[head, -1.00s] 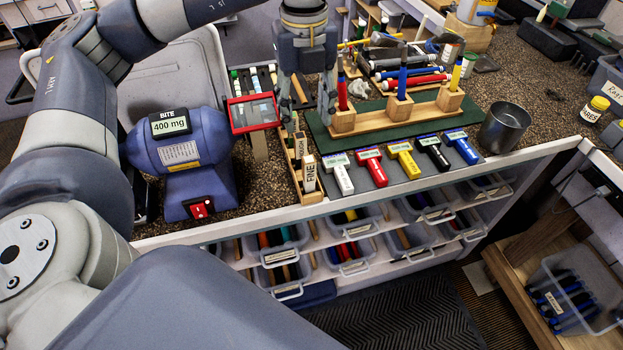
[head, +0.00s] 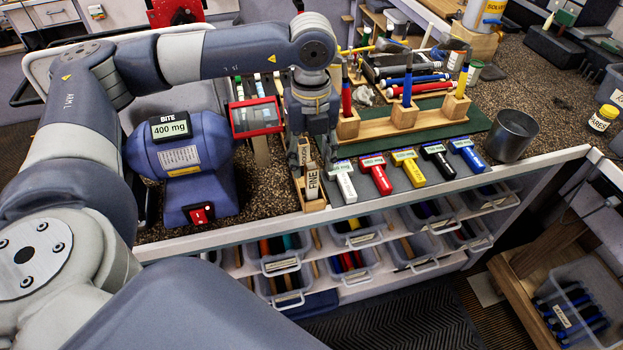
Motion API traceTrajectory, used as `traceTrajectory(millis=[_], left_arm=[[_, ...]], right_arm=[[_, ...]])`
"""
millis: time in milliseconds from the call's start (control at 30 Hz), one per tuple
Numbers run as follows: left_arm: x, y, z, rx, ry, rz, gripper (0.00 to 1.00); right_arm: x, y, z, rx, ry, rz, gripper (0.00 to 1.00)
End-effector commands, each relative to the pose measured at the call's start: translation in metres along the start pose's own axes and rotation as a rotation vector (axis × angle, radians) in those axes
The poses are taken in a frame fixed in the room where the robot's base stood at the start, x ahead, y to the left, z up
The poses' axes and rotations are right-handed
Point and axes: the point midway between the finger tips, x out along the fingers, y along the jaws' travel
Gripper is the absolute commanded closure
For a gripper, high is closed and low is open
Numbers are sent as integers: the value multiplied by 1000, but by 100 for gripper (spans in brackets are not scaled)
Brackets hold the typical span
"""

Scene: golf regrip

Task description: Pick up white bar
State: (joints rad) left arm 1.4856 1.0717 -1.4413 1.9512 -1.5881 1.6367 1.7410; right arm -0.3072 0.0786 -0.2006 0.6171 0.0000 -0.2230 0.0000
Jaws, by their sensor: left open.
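A pale, whitish bar labelled FINE (head: 313,182) stands in a narrow wooden tray (head: 313,205) near the bench's front edge, right of the blue machine. A second bar behind it in the tray is mostly hidden by my gripper. A white T-shaped piece with a label (head: 345,184) lies just right of the tray, first in a row of coloured ones. My left gripper (head: 312,158) points down, open, over the tray and close to the FINE bar. I cannot tell whether it touches the bar. My right gripper is not in view.
Red, yellow, black and blue pieces lie to the right. A wooden rack (head: 430,113) stands behind them, and a metal cup (head: 511,135) to its right.

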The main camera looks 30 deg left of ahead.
Motion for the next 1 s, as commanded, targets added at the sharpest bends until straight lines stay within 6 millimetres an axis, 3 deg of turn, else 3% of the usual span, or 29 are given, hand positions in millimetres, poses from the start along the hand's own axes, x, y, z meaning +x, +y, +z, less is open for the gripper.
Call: traceTrajectory(millis=[67, 233, 500, 700, 1000], left_arm=[[8, 1, 0, 0, 2, 4, 55], [30, 0, 0, 0, 1, 2, 55], [34, 0, 0, 1, -1, -1, 55], [34, 0, 0, 1, -1, 0, 100], [33, 0, 0, 1, -1, -1, 100]], right_arm=[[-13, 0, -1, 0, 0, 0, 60], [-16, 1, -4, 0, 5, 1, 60], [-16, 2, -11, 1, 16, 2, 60], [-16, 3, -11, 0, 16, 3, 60], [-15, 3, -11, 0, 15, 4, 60]])
